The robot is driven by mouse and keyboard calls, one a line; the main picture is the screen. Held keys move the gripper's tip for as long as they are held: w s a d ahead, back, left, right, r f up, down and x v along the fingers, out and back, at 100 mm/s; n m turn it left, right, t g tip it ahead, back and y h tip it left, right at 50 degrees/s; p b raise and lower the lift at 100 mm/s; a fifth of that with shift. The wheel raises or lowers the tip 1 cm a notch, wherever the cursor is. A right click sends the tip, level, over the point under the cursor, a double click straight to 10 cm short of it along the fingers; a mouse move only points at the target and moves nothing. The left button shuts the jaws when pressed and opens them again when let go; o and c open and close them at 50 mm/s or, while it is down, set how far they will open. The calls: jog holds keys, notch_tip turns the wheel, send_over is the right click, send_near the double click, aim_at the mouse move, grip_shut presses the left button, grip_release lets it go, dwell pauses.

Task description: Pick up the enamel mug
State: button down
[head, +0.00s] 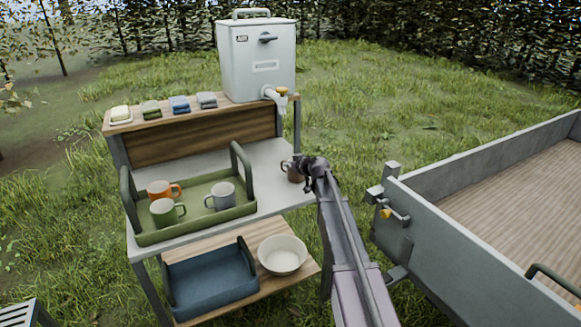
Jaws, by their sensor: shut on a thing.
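A small brownish-grey mug (293,173) is at my gripper, over the right end of the stand's grey worktop. Its handle points left. My gripper (306,167) is shut on this mug, and the dark jaws cover its right side. I cannot tell whether the mug's base touches the worktop. A green tray (190,233) with tall handles stands on the worktop to the left. In it are an orange mug (159,190), a green mug (163,211) and a grey mug (221,195).
A white water dispenser (258,62) with a tap stands on the upper shelf beside several folded cloths (180,105). The lower shelf holds a blue tray (210,286) and a cream bowl (282,255). A grey trailer (440,240) stands close on the right.

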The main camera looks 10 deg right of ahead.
jog(key=shift+r+p, duration=1.25)
jog(key=shift+r, duration=0.1)
jog(key=s+d+r+p, duration=0.1)
jog(key=s+d, duration=0.1)
jog(key=s, duration=0.5)
jog(key=s+d+r+p, duration=0.1)
jog(key=s+d, duration=0.1)
jog(key=s, duration=0.6)
jog(key=shift+s+d, duration=0.15)
jog(key=shift+s, duration=0.1)
jog(key=shift+r, duration=0.15)
notch_tip(320, 180, up, 10)
jog(key=p, duration=1)
jog(key=shift+f, duration=0.25)
jog(key=shift+d, duration=0.1)
